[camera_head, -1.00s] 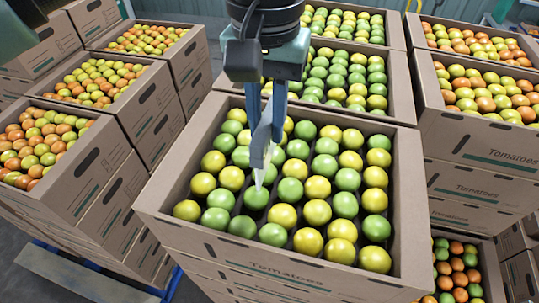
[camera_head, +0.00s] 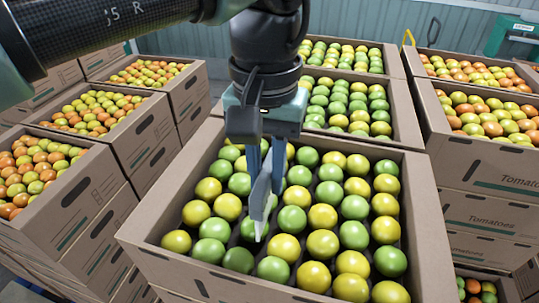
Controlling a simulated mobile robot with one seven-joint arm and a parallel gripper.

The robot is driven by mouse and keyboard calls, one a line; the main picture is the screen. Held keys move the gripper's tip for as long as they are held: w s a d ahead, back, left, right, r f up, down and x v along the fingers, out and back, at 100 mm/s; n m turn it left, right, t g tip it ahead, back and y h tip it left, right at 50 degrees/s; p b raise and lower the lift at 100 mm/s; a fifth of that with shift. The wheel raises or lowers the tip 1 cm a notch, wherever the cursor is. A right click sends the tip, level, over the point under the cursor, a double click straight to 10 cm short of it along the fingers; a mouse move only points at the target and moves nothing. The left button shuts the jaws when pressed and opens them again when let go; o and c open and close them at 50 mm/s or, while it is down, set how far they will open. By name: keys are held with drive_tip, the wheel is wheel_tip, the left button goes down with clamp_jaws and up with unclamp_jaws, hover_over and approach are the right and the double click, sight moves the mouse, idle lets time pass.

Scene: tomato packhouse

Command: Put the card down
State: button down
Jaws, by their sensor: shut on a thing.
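My gripper (camera_head: 262,190) points down over the open box in the middle. It is shut on a thin pale card (camera_head: 262,226), seen nearly edge-on. The card's lower end sticks out below the fingertips. The middle cardboard box (camera_head: 420,215) holds rows of green and yellow tomatoes (camera_head: 322,216). The card's tip overlaps the tomatoes in the picture; I cannot tell whether it touches them. The fingers hide part of the card and some fruit behind.
More boxes of green and yellow tomatoes stand behind (camera_head: 395,95). Stacks with orange and yellow fruit rise at the left (camera_head: 100,185) and right (camera_head: 460,160). The boxes stand close together. A yellow handle (camera_head: 409,38) shows at the back right.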

drive_tip(key=c, duration=0.8)
unclamp_jaws()
wheel_tip(320, 180, up, 12)
drive_tip(key=p, duration=1)
drive_tip(key=shift+r+p, duration=0.15)
drive_tip(key=shift+p, duration=0.15)
